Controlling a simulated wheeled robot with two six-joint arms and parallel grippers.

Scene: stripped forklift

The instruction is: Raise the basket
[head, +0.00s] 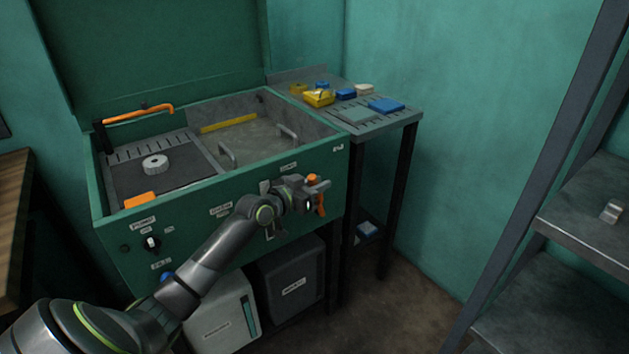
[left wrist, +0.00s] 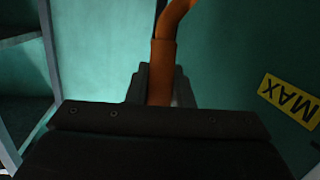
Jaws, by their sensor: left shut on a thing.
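The green washer cabinet (head: 190,205) has an open tank on its right side. Two grey loop handles, a near one (head: 227,153) and a far one (head: 287,132), stand up in the tank and appear to belong to the basket; its body is hard to make out. My left gripper (head: 317,192) is at the cabinet's front right, shut on an orange lever handle (head: 320,209). In the left wrist view the orange handle (left wrist: 161,72) passes between the fingers and bends at its top. My right gripper is not in view.
A side table (head: 373,125) holds yellow, blue and white items. A grey shelf rack (head: 585,220) stands at right, a wooden bench (head: 12,225) at left. Two containers (head: 222,318) (head: 293,285) sit below the cabinet. A yellow MAX label (left wrist: 290,98) is beside the handle.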

